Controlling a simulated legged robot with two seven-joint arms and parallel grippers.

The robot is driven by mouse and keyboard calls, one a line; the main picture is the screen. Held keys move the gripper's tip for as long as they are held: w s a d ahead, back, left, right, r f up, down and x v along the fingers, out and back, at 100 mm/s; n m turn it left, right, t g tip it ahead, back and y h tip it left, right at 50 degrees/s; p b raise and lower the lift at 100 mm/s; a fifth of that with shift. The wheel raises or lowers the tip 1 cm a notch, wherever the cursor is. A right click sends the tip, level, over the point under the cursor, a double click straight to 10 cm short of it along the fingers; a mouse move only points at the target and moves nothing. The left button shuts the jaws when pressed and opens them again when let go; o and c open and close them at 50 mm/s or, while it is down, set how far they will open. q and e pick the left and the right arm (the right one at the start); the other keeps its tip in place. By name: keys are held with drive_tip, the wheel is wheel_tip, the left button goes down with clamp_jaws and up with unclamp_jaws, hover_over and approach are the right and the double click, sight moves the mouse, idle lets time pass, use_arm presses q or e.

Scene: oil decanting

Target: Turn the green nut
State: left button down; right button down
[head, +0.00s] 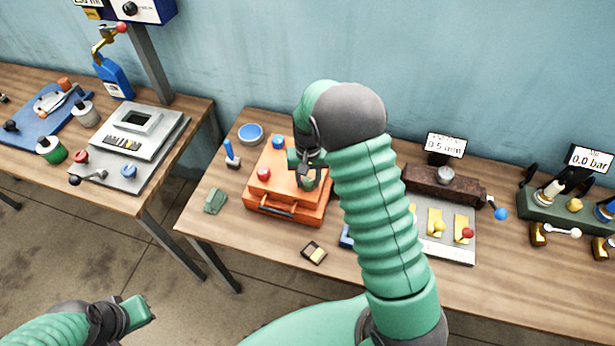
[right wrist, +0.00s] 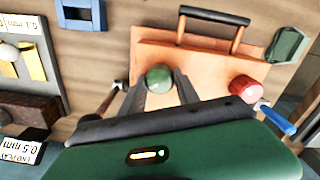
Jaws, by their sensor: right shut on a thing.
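The green nut (right wrist: 158,78) is a rounded green knob on the orange case (right wrist: 205,62). In the right wrist view it sits between the two fingers of my right gripper (right wrist: 160,92), which is shut on it. In the head view the green nut (head: 309,183) is partly hidden by the right gripper (head: 308,168), which comes down over the right part of the orange case (head: 262,196). My left gripper (head: 140,312) is at the lower left, over the floor and away from the tables; its fingers do not show clearly.
A red knob (head: 263,173) and a blue knob (head: 278,142) are also on the case. A green block (head: 215,201), a blue-handled tool (head: 231,155) and a blue bowl (head: 250,134) lie left of it. A gauge tray (head: 460,250) is on the right.

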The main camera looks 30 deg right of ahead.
drive_tip(key=m+p, duration=0.1)
drive_tip(key=m, duration=0.5)
drive_tip(key=shift+r+p, duration=0.15)
drive_tip(key=shift+p, duration=0.25)
drive_tip(key=m+p, duration=0.1)
drive_tip(key=m, duration=0.5)
drive_tip(key=shift+p, duration=0.4)
drive_tip(key=shift+m, duration=0.3)
drive_tip(key=c, duration=0.9)
unclamp_jaws()
drive_tip(key=shift+a, duration=0.1)
